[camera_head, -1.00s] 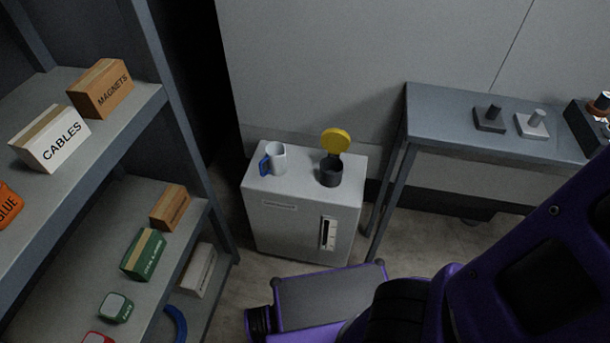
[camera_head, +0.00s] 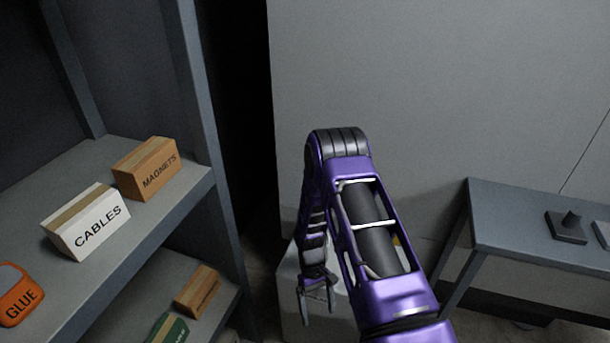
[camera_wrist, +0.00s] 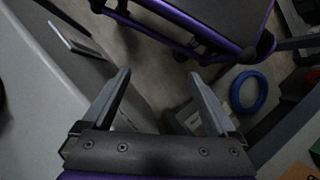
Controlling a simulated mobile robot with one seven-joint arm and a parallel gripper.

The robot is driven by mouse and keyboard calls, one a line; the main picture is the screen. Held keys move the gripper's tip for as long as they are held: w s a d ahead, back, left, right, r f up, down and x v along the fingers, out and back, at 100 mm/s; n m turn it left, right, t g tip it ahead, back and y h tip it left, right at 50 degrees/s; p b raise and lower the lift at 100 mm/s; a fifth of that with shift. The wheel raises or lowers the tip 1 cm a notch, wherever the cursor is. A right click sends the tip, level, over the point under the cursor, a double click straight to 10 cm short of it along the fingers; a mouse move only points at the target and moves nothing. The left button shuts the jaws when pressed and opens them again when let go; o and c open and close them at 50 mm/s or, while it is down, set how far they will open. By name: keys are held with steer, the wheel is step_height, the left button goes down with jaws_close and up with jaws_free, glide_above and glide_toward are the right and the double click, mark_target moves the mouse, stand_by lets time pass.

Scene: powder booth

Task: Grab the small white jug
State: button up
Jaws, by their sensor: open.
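The small white jug cannot be seen now in either view; the place on the cabinet where it stood is behind my arm in the head view. The pale grey cabinet (camera_head: 292,315) shows only in part behind my arm, and its grey surface also fills the left of the wrist view (camera_wrist: 35,110). My gripper (camera_head: 317,303) points down over the cabinet area in the head view. In the wrist view my gripper (camera_wrist: 158,78) has its two fingers wide apart, with nothing between them but floor further off.
The shelf unit (camera_head: 185,215) on the left holds a CABLES box (camera_head: 86,222), a MAGNETS box (camera_head: 147,169) and an orange GLUE container (camera_head: 18,295). A grey table (camera_head: 510,215) stands at the right. A blue ring (camera_wrist: 248,92) shows in the wrist view.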

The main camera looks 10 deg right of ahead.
steer(key=w+a+r+t, duration=0.1)
steer(key=w+r+t, duration=0.2)
steer(key=w+r, duration=0.65)
steer(key=w+r+t, duration=0.2)
steer(key=w+r, duration=0.5)
steer(key=r, duration=0.5)
steer(key=f, duration=0.4)
steer(key=f+b, duration=0.1)
steer(key=f, duration=0.7)
steer(key=shift+s+f, duration=0.3)
steer(key=shift+s, duration=0.05)
step_height(320, 180, down, 5)
steer(key=shift+s+f+b, duration=0.1)
steer(key=shift+s+b, duration=0.05)
steer(key=shift+b, duration=0.45)
jaws_close()
